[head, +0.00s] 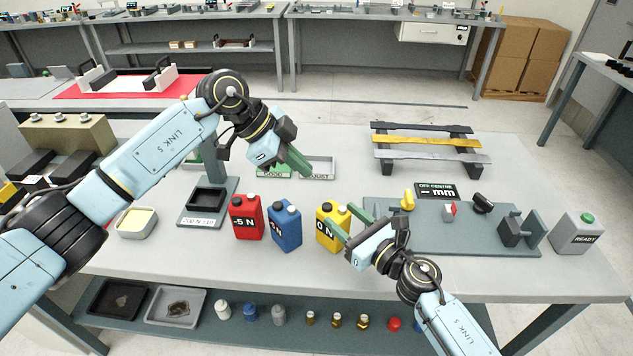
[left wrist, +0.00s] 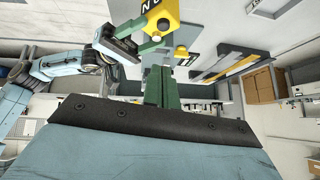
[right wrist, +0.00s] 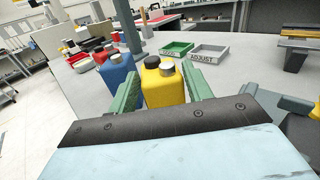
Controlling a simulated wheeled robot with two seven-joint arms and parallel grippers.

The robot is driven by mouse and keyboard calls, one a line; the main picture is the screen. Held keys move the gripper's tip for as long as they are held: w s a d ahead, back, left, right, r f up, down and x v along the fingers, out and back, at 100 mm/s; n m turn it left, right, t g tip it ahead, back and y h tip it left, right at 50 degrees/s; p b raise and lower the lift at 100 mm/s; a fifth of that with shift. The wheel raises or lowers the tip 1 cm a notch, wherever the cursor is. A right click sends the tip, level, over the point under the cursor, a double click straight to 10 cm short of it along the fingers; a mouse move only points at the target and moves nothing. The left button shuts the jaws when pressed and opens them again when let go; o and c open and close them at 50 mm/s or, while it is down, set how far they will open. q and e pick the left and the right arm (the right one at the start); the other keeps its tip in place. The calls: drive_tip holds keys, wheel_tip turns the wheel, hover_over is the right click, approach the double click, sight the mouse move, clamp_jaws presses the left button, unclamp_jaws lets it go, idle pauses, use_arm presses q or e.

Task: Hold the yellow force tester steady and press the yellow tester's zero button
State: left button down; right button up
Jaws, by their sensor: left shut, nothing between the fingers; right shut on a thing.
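The yellow force tester (head: 327,237), marked "0 N", stands upright on the table in the head view, at the right end of a row of testers. My right gripper (head: 352,222) is shut on it, with its green fingers on either side of the body. In the right wrist view the tester (right wrist: 162,88) sits between the fingers, with a black cap and a silver cap on top. My left gripper (head: 304,170) is shut and empty, above and behind the tester. In the left wrist view its closed fingers (left wrist: 162,70) point toward the yellow tester (left wrist: 160,14).
A blue tester (head: 285,226) stands just left of the yellow one, and a red tester (head: 246,218) beyond it. Trays marked "GOOD" (head: 272,173) and "ADJUST" (head: 325,163) lie behind. A grey fixture plate (head: 420,240) is to the right.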

use_arm(q)
drive_tip(key=shift+v, duration=1.25)
drive_tip(key=shift+w, duration=0.1)
use_arm(e)
drive_tip(key=o, duration=1.2)
drive_tip(key=shift+o, duration=0.2)
